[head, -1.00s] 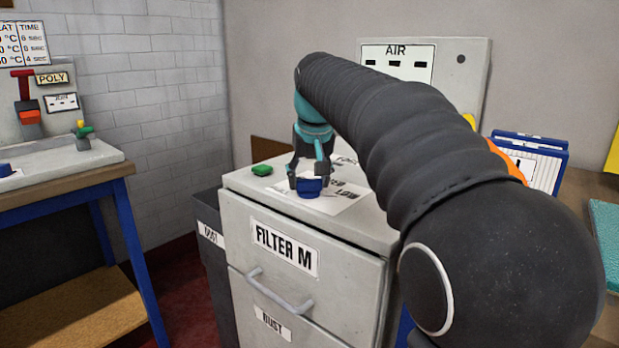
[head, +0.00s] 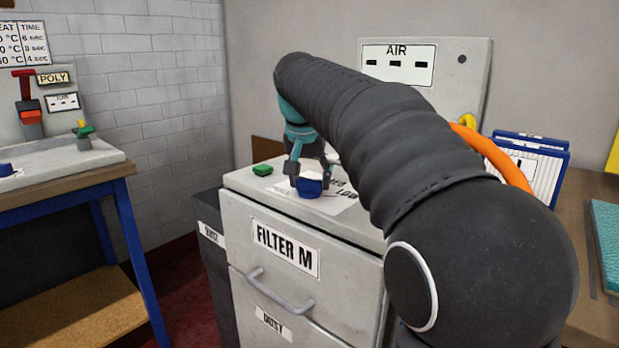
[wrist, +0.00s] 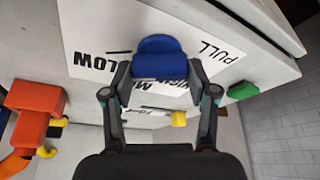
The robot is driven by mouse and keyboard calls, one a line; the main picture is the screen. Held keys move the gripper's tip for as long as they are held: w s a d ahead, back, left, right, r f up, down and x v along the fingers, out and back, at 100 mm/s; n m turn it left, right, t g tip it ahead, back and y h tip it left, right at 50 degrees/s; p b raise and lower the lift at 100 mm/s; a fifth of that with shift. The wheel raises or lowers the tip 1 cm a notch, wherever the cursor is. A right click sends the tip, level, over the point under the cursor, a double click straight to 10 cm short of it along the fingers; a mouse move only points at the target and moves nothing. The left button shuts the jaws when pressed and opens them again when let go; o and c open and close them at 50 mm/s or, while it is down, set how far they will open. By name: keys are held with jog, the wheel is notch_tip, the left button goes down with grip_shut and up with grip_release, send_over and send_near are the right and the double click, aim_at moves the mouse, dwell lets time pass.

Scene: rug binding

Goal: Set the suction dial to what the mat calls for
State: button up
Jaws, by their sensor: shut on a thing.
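The suction dial is a blue knob (head: 309,188) on a white printed label (head: 345,204) on top of the grey filter cabinet. My gripper (head: 308,181) points down and is shut on the knob. In the wrist view the blue knob (wrist: 158,58) sits between the two fingertips of my gripper (wrist: 158,84). The label there (wrist: 105,25) reads LOW at left and PULL at right. Other words are partly covered by the knob and fingers. I cannot tell which setting the dial marks. A teal mat (head: 606,235) lies at the right edge of the head view.
The cabinet front (head: 340,285) has a FILTER M drawer with a handle. A green button (head: 262,170) is on its top left. An AIR panel (head: 470,75) stands behind. A blue-framed bench (head: 65,190) is at left. An orange hose (head: 495,150) runs behind my arm.

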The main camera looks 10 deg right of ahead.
jog(key=o, duration=1.2)
jog(key=shift+c, duration=0.2)
jog(key=shift+r, duration=0.1)
jog(key=v, duration=1.1)
jog(key=shift+r, duration=0.4)
jog(key=shift+s, duration=0.2)
